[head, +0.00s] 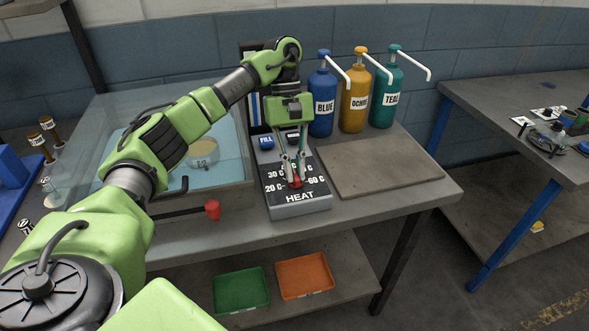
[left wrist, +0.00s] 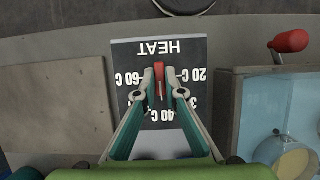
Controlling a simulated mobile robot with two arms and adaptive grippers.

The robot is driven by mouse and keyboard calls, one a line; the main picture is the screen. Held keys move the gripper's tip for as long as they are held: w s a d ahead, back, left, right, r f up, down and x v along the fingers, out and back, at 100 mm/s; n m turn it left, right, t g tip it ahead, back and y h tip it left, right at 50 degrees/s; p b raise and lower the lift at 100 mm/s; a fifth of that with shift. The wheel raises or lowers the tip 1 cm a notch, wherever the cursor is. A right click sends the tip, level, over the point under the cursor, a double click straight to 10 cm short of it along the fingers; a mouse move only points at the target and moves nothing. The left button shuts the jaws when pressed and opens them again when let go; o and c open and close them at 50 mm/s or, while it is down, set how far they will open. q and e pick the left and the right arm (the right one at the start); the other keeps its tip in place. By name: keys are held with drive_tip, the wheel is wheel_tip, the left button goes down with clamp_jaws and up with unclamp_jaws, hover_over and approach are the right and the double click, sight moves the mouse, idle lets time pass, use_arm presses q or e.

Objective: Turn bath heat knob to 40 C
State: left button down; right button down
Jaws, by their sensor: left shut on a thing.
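The red heat knob (head: 295,184) sits on the dark HEAT panel (head: 315,202), a box on the table with marks from 20 C to 60 C. My left gripper (head: 297,178) points down at it with its fingers closed around the knob. In the left wrist view the knob (left wrist: 159,72) shows between the two fingertips (left wrist: 159,93). Its narrow bar lies along the line toward the 40 C mark, which appears upside down below it. The fingers partly cover the 30 C and 50 C marks. My right gripper is not in view.
A clear bath tank (head: 215,190) with a red-tipped lever (head: 212,209) stands left of the panel. A blue FILL button (head: 266,142) is behind it. Blue (head: 322,100), ochre (head: 356,100) and teal (head: 388,100) pump bottles stand behind a bare board (head: 375,172).

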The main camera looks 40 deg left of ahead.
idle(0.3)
use_arm(q)
drive_tip(key=c, duration=2.1)
unclamp_jaws()
drive_tip(key=shift+c, duration=0.2)
drive_tip(key=v, duration=1.2)
